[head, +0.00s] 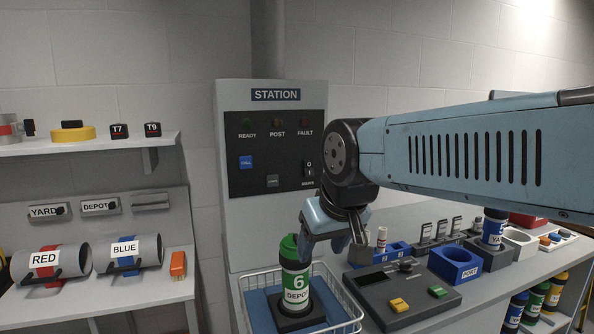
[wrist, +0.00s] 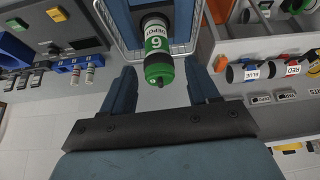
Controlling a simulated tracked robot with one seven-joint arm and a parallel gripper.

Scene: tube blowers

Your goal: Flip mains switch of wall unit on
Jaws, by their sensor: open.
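The wall unit (head: 240,140) is a tall grey cabinet marked STATION, with a dark panel (head: 238,182). Its mains switch (head: 309,170) is a small black rocker with white marks at the panel's lower right, just left of my arm's wrist joint. I cannot tell which way it is set. My gripper (head: 334,246) is below and to the right of the switch, apart from it, pointing down and open. In the wrist view my gripper's two fingers (wrist: 162,80) are spread with nothing held. The wrist view does not show the switch.
A green-capped DEPOT canister (head: 295,278) marked 6 stands in a white wire basket (head: 343,285), close to my gripper. A grey control box (head: 411,293) and blue holder (head: 454,264) sit on the right bench. Shelves with RED and BLUE tubes (head: 128,252) are left.

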